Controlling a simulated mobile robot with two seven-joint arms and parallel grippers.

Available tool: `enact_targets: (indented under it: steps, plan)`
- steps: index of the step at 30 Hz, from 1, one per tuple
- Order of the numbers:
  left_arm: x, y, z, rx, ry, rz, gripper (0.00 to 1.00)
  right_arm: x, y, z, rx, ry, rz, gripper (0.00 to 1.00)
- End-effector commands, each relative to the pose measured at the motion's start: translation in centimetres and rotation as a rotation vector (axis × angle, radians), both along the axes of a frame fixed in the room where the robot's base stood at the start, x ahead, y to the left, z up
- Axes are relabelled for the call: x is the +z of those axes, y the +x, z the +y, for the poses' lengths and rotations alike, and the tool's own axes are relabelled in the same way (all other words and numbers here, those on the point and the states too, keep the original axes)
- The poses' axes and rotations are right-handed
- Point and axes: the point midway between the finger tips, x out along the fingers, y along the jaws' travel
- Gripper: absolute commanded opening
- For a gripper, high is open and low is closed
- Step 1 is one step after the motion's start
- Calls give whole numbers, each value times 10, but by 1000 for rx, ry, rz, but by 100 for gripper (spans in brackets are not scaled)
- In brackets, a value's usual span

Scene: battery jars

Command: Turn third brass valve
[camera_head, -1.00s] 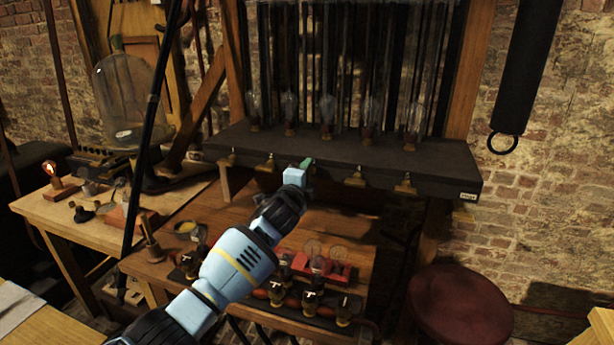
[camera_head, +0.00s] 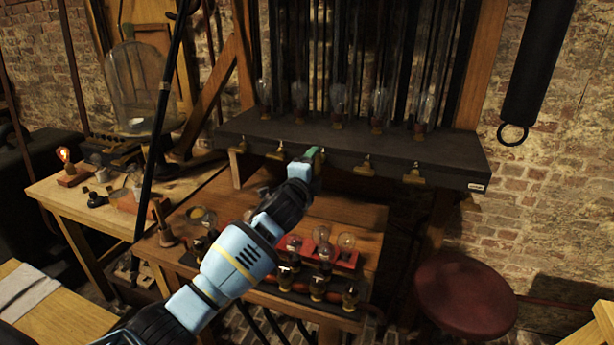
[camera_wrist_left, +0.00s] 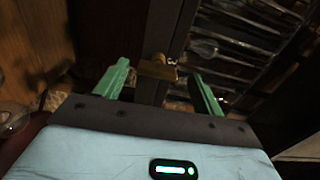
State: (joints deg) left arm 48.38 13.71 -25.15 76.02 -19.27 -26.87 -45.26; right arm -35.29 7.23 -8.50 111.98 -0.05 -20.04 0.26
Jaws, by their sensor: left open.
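A row of brass valves runs along the front edge of a dark shelf (camera_head: 450,167). In the head view two show left of my left gripper (camera_head: 314,156), the first (camera_head: 238,147) and second (camera_head: 277,153). Two more show to its right, the fourth (camera_head: 365,166) and fifth (camera_head: 414,176). The third place is hidden behind the gripper. In the left wrist view a brass valve (camera_wrist_left: 157,67) shows between the two green fingers, which are open and apart from it on both sides. How deep it sits between them I cannot tell. My right gripper is not in view.
Glass bulbs (camera_head: 300,95) and tall tubes stand above the shelf. Below is a wooden bench (camera_head: 350,215) with a red bulb holder (camera_head: 345,258). A side table (camera_head: 50,190) with a glass jar (camera_head: 137,85) is at left. A red stool (camera_head: 465,290) stands at right.

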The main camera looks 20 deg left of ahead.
Motion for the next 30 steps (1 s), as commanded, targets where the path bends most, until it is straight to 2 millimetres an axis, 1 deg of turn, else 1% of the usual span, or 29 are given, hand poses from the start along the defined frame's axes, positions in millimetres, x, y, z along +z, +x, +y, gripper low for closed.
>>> enact_targets:
  steps: [1,6,12,18,30]
  plan:
    - [-2,-6,1,0,1,1,69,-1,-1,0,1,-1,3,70]
    - [-3,-26,1,-1,0,4,69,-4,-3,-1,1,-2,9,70]
    - [-3,-41,1,-1,0,4,69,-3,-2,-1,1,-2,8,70]
    - [-2,-45,1,-1,0,3,69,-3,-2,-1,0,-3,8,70]
    - [-3,-45,1,0,0,3,69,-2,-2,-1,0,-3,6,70]
